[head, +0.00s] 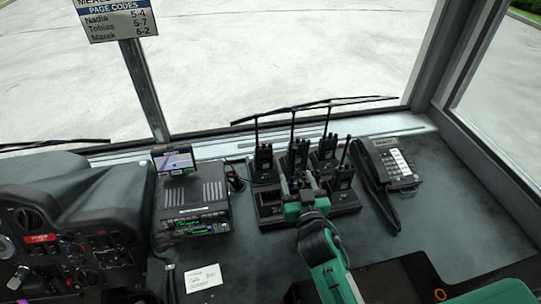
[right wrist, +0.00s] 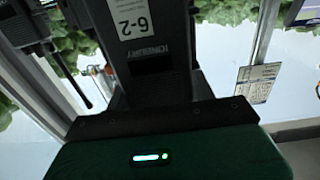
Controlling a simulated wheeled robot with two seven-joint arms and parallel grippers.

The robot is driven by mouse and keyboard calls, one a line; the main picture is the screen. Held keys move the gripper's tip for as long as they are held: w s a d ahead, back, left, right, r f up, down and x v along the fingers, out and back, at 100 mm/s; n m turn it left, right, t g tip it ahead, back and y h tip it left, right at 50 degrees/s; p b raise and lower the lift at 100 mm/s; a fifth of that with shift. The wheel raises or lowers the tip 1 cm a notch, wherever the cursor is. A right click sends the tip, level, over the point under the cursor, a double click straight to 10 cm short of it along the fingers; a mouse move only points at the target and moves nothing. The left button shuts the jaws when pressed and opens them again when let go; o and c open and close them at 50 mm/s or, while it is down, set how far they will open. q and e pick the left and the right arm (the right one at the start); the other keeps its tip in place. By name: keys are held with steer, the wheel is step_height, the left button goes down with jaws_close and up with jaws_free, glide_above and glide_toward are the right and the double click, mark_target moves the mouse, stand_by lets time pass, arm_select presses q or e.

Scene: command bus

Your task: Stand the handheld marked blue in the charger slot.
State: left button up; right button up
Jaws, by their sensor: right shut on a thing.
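My right gripper (head: 300,184) is shut on a black handheld, over the middle of the charger's front row. In the right wrist view this handheld (right wrist: 150,70) fills the centre, upside down in the picture, with a white label reading 6-2. The head view mostly hides it behind the gripper, so I cannot tell whether it is seated or above the charger. No blue mark shows clearly. The black charger (head: 271,222) has an empty-looking slot (head: 269,197) at front left. Other handhelds stand in it at back left (head: 263,158), back right (head: 325,153) and front right (head: 342,178). My left gripper is out of view.
A radio unit (head: 195,205) with a small screen (head: 174,160) stands left of the charger. A telephone handset unit (head: 395,165) is at right. A paper note (head: 203,278) lies in front. A code sign (head: 117,18) hangs at upper left. The dashboard right of the phone is clear.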

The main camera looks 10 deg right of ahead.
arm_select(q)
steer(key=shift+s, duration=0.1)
arm_select(e)
steer(key=w+a+r, duration=0.1)
steer(key=w+a, duration=0.4)
steer(key=w, duration=0.3)
steer(key=shift+w+r, duration=0.25)
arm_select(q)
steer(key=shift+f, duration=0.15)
arm_select(e)
steer(key=shift+f, duration=0.15)
arm_select(q)
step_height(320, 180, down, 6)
steer(key=b, duration=0.7)
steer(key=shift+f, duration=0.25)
arm_select(e)
step_height(320, 180, down, 8)
steer(key=shift+r, duration=0.25)
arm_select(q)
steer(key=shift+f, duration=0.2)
arm_select(e)
steer(key=shift+f, duration=0.25)
steer(key=o, duration=1.5)
